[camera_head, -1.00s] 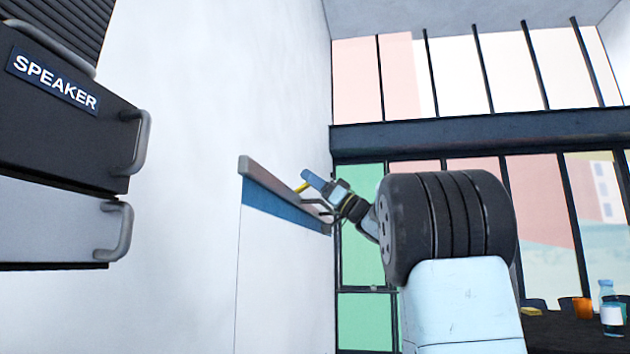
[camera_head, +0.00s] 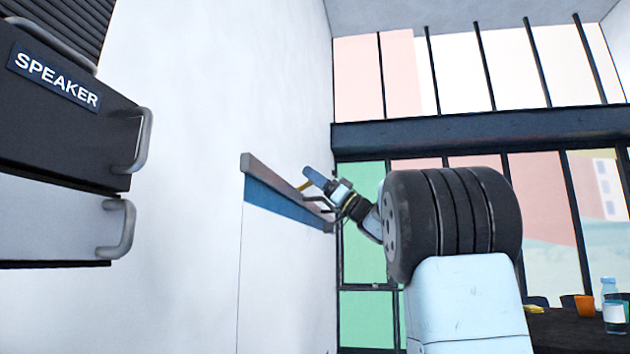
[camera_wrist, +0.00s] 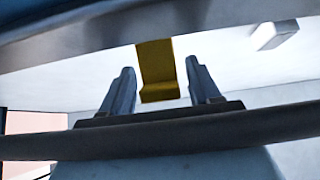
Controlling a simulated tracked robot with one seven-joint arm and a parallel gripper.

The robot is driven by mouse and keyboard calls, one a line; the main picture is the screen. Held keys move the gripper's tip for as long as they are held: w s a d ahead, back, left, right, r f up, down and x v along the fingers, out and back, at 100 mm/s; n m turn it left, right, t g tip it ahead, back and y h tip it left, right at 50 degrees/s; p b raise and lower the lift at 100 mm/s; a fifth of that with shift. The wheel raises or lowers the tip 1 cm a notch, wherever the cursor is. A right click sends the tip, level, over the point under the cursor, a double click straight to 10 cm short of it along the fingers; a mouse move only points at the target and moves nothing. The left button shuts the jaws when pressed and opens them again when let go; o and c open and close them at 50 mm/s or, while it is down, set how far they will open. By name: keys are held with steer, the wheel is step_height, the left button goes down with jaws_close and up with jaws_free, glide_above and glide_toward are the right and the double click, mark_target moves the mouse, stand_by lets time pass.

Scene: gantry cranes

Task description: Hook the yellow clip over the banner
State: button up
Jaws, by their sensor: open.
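The banner (camera_head: 283,208) is a blue strip on the white wall, under a long grey rail (camera_head: 270,176). The small yellow clip (camera_head: 306,185) is at the right part of the rail, beside my gripper (camera_head: 318,190). In the wrist view, the clip (camera_wrist: 156,68) stands between the two fingers of my gripper (camera_wrist: 160,72), with a gap on each side. The fingers are open. The clip's lower end turns outward, and its upper end meets a grey band (camera_wrist: 60,47), where the detail is hidden. I cannot tell whether the clip is hooked over the banner.
A black speaker unit (camera_head: 60,125) with grey handles stands at the left. A dark table (camera_head: 575,333) at the lower right holds a bottle (camera_head: 612,312) and an orange cup (camera_head: 584,305). Windows fill the back.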

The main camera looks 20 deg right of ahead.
steer(key=v, duration=1.3)
steer(key=shift+d+f, duration=0.25)
steer(key=shift+f, duration=0.1)
